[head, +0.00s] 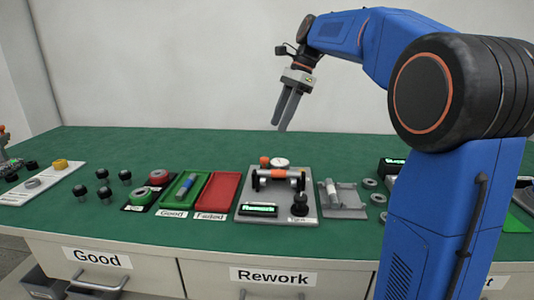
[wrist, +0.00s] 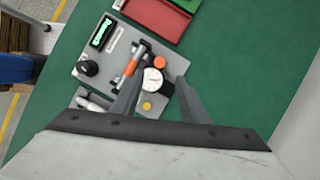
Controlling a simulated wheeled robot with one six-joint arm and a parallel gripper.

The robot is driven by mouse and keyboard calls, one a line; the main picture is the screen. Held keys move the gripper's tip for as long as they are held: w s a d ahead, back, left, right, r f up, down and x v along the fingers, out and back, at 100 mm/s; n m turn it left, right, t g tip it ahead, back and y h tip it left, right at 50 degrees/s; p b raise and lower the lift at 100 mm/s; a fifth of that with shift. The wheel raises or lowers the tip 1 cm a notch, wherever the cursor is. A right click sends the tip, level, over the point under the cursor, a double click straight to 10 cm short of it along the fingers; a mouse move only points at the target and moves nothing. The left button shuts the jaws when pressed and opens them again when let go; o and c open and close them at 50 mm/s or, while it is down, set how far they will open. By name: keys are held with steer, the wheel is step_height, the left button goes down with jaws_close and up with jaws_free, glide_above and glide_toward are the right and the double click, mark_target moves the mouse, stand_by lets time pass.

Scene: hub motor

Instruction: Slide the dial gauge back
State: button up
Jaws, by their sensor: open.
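The dial gauge (head: 279,163) has a round white face and stands at the back of a grey test fixture (head: 246,206) on the green table. In the wrist view the dial gauge (wrist: 152,80) lies between the fingers in the picture, close to the left one. My gripper (head: 285,112) is high above the table, pointing down, open and empty. In the wrist view my gripper (wrist: 156,98) shows both fingers spread apart.
A green tray (head: 166,202) and a red tray (head: 213,204) stand left of the fixture. A black knob (head: 299,204) and a lit display (head: 259,209) sit on the fixture's front. The table behind the fixture is clear.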

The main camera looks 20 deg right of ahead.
mark_target(265, 158)
steer(key=x, duration=1.1)
steer(key=shift+a+f, duration=0.15)
jaws_close()
